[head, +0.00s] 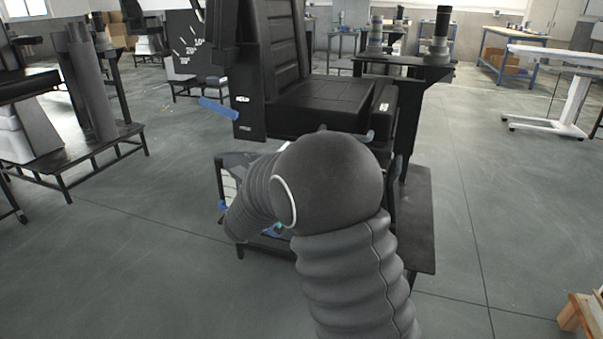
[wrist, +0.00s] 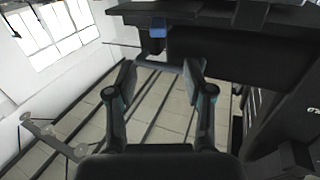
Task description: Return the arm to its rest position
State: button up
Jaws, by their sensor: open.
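My arm (head: 335,190), in a dark ribbed cover, rises from the bottom of the head view and bends over to the left at a rounded elbow. It stands in front of a black padded seat (head: 325,105). My gripper (wrist: 160,78) shows in the wrist view with its two dark fingers spread apart. Nothing is between the fingers. In the head view the gripper is mostly hidden behind the arm, so its gap to the seat's stand cannot be told there.
A blue handle (head: 218,107) juts left from the seat's side. A dark low platform (head: 418,215) lies under the seat. Grey columns (head: 85,85) stand on a platform at left. A wooden stool (head: 582,314) is at lower right. Open concrete floor (head: 130,260) lies at lower left.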

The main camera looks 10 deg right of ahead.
jog(key=w+a+f+n+t+y, duration=0.2)
jog(key=w+a+f+n+y, duration=0.2)
jog(key=a+f+y, duration=0.55)
jog(key=s+a+n+g+y, duration=0.3)
jog(key=s+a+n+y, duration=0.1)
jog(key=s+a+y, duration=0.35)
jog(key=s+d+r+n+g, duration=0.2)
jog(key=s+d+g, duration=0.15)
jog(key=s, duration=0.75)
jog(key=s+d+r+n+g, duration=0.1)
jog(key=s+d+g, duration=0.3)
jog(key=s, duration=0.8)
jog(key=s+d+r+t+h, duration=0.2)
jog(key=s+d+r+t, duration=0.1)
jog(key=s+d+r, duration=0.4)
jog(key=s+d, duration=0.3)
jog(key=shift+s+d+m+h, duration=0.3)
jog(key=shift+d+h, duration=0.05)
jog(key=shift+h, duration=0.05)
